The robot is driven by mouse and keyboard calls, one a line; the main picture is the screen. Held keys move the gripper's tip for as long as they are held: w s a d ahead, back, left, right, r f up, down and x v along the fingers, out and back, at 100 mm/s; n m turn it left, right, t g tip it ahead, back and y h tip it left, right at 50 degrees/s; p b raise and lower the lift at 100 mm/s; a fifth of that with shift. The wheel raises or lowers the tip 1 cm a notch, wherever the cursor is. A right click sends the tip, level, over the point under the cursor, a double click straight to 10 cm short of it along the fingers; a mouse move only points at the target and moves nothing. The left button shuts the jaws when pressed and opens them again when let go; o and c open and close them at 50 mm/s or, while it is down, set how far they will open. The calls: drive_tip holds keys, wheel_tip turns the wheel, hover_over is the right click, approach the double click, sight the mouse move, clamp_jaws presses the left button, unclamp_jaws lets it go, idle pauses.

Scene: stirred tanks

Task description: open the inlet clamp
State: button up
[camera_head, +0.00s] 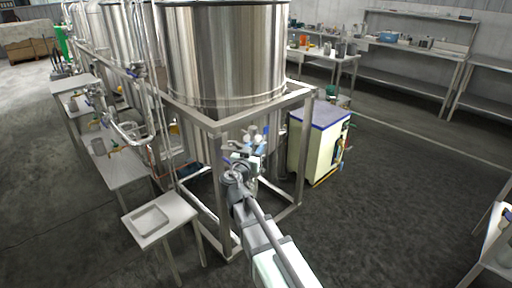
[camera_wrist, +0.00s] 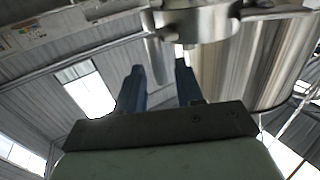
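In the wrist view my gripper (camera_wrist: 160,88) has two dark blue fingers standing apart, with a gap between them. A shiny metal clamp-like fitting (camera_wrist: 195,22) is just beyond the fingertips at the top of the wrist view, partly cut off by the frame edge. A short grey lever-like piece (camera_wrist: 154,60) hangs from it, in line with the gap. I cannot tell whether it is inside the gap, or whether the clamp is open. In the head view my gripper is small, at the metal fittings (camera_head: 240,172) in front of the tank's frame, and its fingers are hard to make out.
A large steel tank (camera_head: 225,60) stands on a metal frame (camera_head: 222,190) close to my arm. A small table with a shallow tray (camera_head: 151,219) is at the left. A cream cabinet with a blue top (camera_head: 308,150) stands to the right.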

drive_tip(key=shift+x, duration=0.95)
drive_tip(key=shift+c, duration=0.2)
clamp_jaws()
